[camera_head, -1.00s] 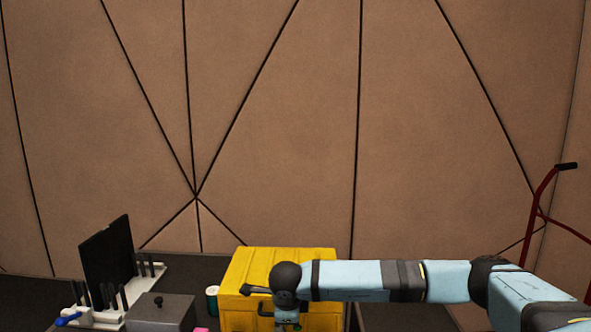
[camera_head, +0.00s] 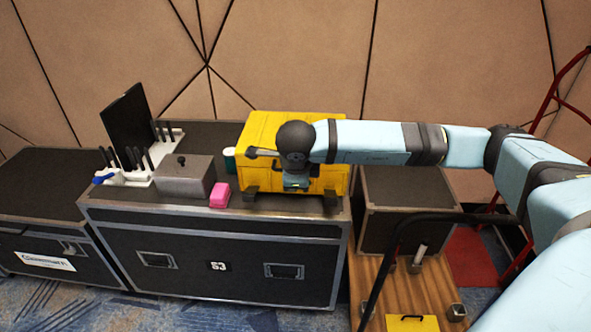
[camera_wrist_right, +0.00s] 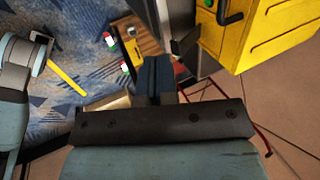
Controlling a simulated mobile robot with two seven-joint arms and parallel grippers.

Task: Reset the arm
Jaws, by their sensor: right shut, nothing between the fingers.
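My right arm (camera_head: 380,143) reaches in from the right in the head view. Its dark wrist joint (camera_head: 297,143) overlaps the front of a yellow box (camera_head: 325,128), and the hand below it points down towards the viewer. In the right wrist view my right gripper (camera_wrist_right: 158,68) has its dark fingers together with nothing between them. The yellow box (camera_wrist_right: 262,38) is at the upper right there, apart from the fingers. I cannot see my left gripper in either view.
A black flight case (camera_head: 215,262) carries the yellow box, a grey box (camera_head: 186,178), a pink block (camera_head: 220,195) and a white rack (camera_head: 125,176). A wooden-decked trolley (camera_head: 385,290) with a black handle stands at the right. A red hand truck (camera_head: 549,98) stands far right.

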